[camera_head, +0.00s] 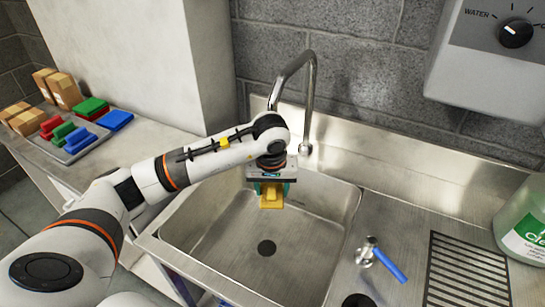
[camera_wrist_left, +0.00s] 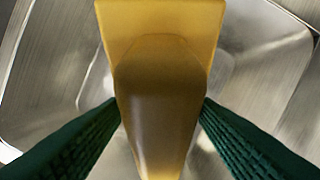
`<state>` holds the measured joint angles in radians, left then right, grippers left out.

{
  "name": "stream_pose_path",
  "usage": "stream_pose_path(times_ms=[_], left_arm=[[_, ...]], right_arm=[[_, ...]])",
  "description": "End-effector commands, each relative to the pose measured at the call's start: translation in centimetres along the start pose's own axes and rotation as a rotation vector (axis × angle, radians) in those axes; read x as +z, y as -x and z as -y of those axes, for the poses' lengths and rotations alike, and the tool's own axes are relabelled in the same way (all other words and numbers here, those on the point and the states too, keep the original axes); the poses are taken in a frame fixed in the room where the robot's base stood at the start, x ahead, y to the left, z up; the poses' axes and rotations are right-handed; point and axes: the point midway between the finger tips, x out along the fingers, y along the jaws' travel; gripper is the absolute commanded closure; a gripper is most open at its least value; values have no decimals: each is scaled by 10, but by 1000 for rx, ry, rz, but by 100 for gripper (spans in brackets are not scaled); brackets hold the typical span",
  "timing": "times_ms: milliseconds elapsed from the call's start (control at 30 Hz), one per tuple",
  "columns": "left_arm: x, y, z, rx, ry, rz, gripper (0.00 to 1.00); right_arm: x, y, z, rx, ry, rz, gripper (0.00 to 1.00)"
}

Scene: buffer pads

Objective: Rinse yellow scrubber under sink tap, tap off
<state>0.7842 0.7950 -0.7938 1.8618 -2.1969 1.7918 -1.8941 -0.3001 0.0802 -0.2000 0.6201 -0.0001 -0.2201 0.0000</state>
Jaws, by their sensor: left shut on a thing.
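The yellow scrubber (camera_head: 271,196) hangs from my left gripper (camera_head: 271,187) over the back of the sink basin. The left wrist view shows the yellow scrubber (camera_wrist_left: 160,90) large, with its handle between the two green fingers. The metal sink (camera_head: 225,232) is empty, with a dark drain in its floor. The curved tap (camera_head: 309,100) rises behind the basin, and my left wrist covers part of it. No water stream is visible. A lever with a blue handle (camera_head: 388,263) stands on the counter right of the basin. My right gripper is not in view.
A tray (camera_head: 72,155) with red, green and blue pads sits on the left counter, beside cardboard boxes (camera_head: 58,90). A wall unit with a black knob (camera_head: 516,33) marked WATER is at upper right. A green-labelled bottle (camera_head: 524,225) stands right of a dark grate (camera_head: 467,272).

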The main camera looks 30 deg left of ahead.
Motion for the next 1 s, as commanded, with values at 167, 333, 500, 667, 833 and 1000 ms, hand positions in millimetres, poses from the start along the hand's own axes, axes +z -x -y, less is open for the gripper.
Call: stream_pose_path(times_ms=[167,333,500,667,833,1000], left_arm=[[-1,0,0,0,-1,1,67],[-20,4,0,0,-3,1,67],[-46,8,0,0,-5,1,67],[-70,11,0,-1,-4,0,67],[-95,15,0,-1,-4,1,67],[-120,19,0,-1,-3,1,67]], right_arm=[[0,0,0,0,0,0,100],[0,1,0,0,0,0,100],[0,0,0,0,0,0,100],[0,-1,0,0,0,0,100],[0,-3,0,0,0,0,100],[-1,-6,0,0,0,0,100]])
